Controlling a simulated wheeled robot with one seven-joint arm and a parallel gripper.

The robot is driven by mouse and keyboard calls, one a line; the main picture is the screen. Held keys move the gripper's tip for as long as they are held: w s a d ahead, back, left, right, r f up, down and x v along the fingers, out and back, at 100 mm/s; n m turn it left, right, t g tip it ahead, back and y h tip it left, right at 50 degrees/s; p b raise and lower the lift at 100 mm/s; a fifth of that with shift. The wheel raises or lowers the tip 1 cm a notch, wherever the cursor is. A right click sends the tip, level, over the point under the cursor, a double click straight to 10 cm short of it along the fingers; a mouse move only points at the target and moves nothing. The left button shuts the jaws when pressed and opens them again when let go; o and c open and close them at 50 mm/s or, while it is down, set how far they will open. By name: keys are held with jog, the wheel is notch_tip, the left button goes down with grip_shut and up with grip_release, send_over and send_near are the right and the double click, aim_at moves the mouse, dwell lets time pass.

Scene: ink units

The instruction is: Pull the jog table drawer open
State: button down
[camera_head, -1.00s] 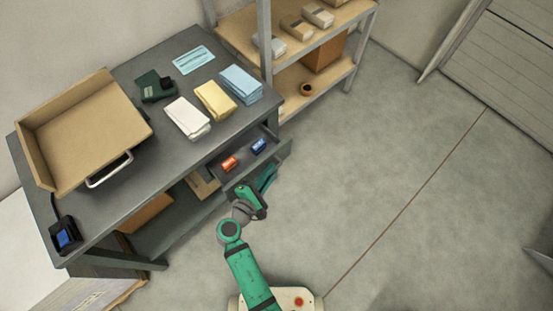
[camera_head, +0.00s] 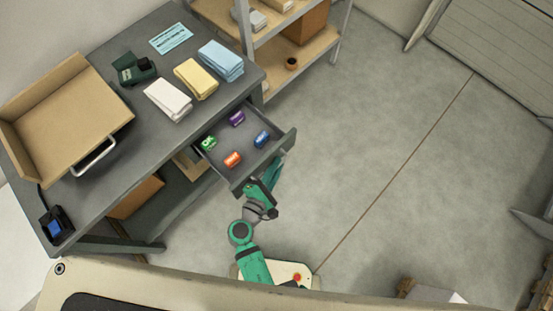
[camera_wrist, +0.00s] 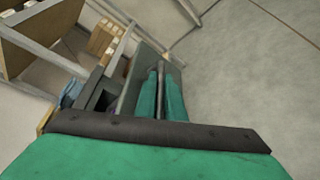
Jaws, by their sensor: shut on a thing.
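My green gripper (camera_head: 275,172) is at the outer face of the drawer front, shut on the drawer handle, which the fingers hide in the head view. In the wrist view the fingers (camera_wrist: 160,92) lie against the grey drawer front (camera_wrist: 134,84).
A shelf rack (camera_head: 300,50) stands behind.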

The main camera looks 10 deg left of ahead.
jog(key=c, duration=2.1)
grip_release()
jog(key=shift+s, duration=0.1)
jog(key=v, duration=1)
jog(key=shift+s+a, duration=0.15)
jog(key=shift+s, duration=0.15)
